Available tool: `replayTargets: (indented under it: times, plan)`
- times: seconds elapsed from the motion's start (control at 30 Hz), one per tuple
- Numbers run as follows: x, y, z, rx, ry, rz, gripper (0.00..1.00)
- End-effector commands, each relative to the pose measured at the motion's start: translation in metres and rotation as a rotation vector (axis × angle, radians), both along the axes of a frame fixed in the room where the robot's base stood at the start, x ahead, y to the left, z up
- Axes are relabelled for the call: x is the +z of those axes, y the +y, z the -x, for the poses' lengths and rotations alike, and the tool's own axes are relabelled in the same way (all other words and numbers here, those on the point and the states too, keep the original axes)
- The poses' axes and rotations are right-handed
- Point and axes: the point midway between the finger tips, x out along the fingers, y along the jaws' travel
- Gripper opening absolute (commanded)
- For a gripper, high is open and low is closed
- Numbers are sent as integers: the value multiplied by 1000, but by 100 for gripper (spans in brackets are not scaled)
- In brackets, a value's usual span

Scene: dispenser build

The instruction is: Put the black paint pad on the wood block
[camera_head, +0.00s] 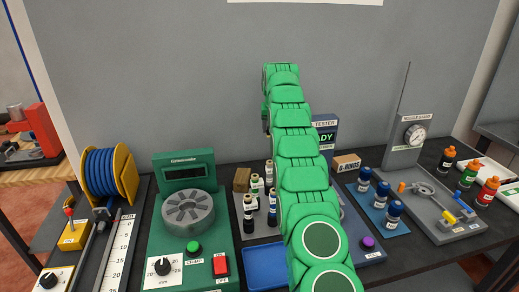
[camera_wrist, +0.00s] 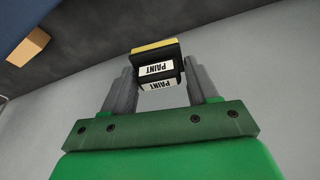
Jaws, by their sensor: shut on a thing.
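The black paint pad (camera_wrist: 171,66) is between the two grey fingers of my gripper (camera_wrist: 158,78) in the wrist view. It is a dark block with white PAINT labels, upside down in this picture, and a yellow strip along its upper edge. My gripper is shut on it, and the pad is in the air. In the head view my green arm hides the gripper and the pad. A small brown block (camera_head: 241,179), which looks like the wood block, stands left of my arm beside several small bottles. Nothing visible lies on it.
A tan O-RINGS box (camera_head: 346,162) stands right of my arm. A tan box (camera_wrist: 27,46) shows in the wrist view; I cannot tell which one it is. A green machine (camera_head: 188,205), blue-capped bottles (camera_head: 381,194) and a nozzle stand (camera_head: 414,135) crowd the bench. A blue tray (camera_head: 265,267) looks empty.

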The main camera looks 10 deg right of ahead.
Motion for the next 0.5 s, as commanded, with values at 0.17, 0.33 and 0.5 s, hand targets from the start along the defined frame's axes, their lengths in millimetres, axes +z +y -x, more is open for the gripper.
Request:
replayTargets:
  times: [0.17,0.33,0.5]
  plan:
    - [6,11,6,36,4,-1,29]
    - [11,24,16,84,7,-2,29]
    - [17,37,27,132,3,0,29]
